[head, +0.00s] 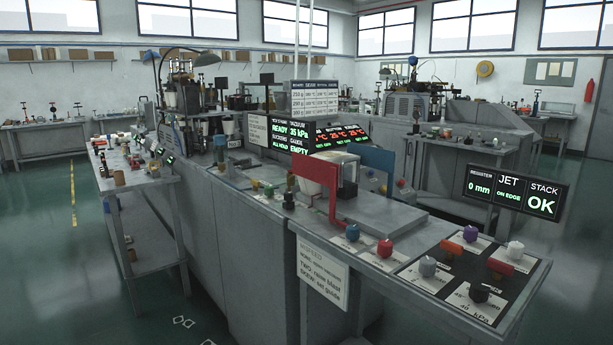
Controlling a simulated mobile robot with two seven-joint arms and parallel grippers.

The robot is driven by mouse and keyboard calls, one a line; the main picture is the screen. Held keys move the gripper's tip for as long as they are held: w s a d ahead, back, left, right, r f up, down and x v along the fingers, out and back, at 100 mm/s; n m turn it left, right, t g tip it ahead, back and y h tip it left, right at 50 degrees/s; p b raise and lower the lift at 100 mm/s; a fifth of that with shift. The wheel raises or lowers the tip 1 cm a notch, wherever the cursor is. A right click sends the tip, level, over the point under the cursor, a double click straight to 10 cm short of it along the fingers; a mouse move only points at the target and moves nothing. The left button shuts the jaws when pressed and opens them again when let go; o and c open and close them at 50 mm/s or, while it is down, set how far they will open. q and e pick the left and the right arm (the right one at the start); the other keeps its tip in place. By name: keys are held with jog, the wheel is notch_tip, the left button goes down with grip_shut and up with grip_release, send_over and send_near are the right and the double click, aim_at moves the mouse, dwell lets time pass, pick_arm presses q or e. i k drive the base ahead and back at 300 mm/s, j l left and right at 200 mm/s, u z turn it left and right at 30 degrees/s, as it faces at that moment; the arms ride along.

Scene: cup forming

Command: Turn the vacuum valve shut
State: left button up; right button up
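No gripper of mine is in the head view. A control panel (462,271) lies on the front end of the machine bench at the lower right, with several coloured knobs. A black knob (479,292) stands at its near edge beside a label that reads kPa. A grey knob (428,266), a purple knob (470,233) and a white knob (515,250) stand around it. Two orange-red bar handles, one (452,247) and another (500,267), lie between them. I cannot tell for certain which control is the vacuum valve. The vacuum display (291,134) reads ready, 35 kPa.
A blue knob (352,232) and a red knob (385,248) sit left of the panel. A red upright frame (332,190) rises behind them. A status screen (516,194) reads OK at the right. A side table (140,185) stands left. The green floor (60,290) at the lower left is mostly clear.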

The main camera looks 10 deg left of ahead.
aim_at(257, 184)
jog(key=i+j+z, duration=0.15)
jog(key=j+z, duration=0.2)
jog(key=i+j+z, duration=0.1)
jog(key=j+z, duration=0.2)
jog(key=i+j+z, duration=0.1)
jog(key=j+z, duration=0.15)
jog(key=j, duration=0.5)
jog(key=j+z, duration=0.2)
jog(key=j, duration=0.6)
